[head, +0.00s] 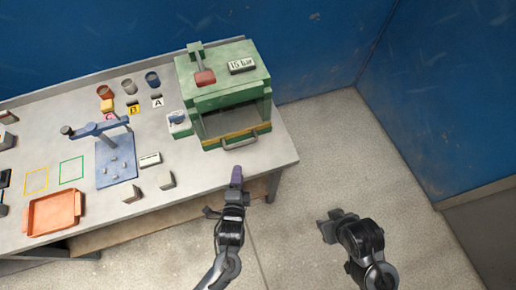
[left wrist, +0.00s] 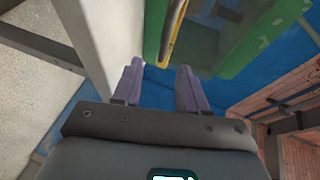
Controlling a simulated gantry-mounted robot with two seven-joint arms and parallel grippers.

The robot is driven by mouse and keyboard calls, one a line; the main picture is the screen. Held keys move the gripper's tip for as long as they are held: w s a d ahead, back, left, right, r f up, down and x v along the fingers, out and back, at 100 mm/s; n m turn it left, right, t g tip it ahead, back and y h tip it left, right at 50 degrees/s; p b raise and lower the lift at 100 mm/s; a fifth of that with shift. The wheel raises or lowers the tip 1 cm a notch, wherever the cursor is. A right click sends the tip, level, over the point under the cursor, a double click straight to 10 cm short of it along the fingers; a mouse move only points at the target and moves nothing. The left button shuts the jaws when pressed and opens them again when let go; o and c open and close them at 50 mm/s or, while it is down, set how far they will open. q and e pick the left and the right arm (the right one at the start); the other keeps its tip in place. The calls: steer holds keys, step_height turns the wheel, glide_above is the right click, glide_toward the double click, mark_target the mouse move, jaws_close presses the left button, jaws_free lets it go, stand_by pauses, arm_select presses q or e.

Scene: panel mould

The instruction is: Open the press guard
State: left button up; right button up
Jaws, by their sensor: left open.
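The green press (head: 222,95) stands at the right end of the bench, with a red block on top and a "15 bar" label. Its guard (head: 230,122) looks see-through and appears down over the front opening, with a yellow strip and a grey handle (head: 239,143) at its lower edge.
The bench (head: 205,175) bears a blue lever fixture (head: 113,155), an orange tray (head: 53,212), several cups and small blocks left of the press. Floor right of the bench is clear up to the blue wall (head: 440,100).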

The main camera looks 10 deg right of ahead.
mark_target(240, 144)
arm_select(q)
steer(key=shift+w+a+f+t+b, duration=0.1)
steer(key=shift+w+a+t+b, duration=0.05)
steer(key=shift+w+b, duration=0.4)
steer(key=shift+w+a+f+t+b, duration=0.15)
steer(key=shift+w+b, duration=0.25)
steer(key=shift+w, duration=0.25)
steer(key=shift+w+d, duration=0.1)
steer(key=shift+w, duration=0.2)
steer(key=x, duration=0.3)
steer(key=b+x, duration=0.1)
steer(key=x, duration=0.6)
steer(key=shift+w+d+r, duration=0.1)
steer(key=shift+d+r, duration=0.05)
steer(key=shift+d, duration=0.15)
arm_select(e)
steer(key=f, duration=0.2)
steer(key=a+f, duration=0.1)
steer(key=f, duration=0.1)
steer(key=shift+f, duration=0.25)
arm_select(q)
steer(key=shift+c, duration=0.2)
arm_select(e)
steer(key=shift+a, duration=0.1)
arm_select(q)
jaws_close()
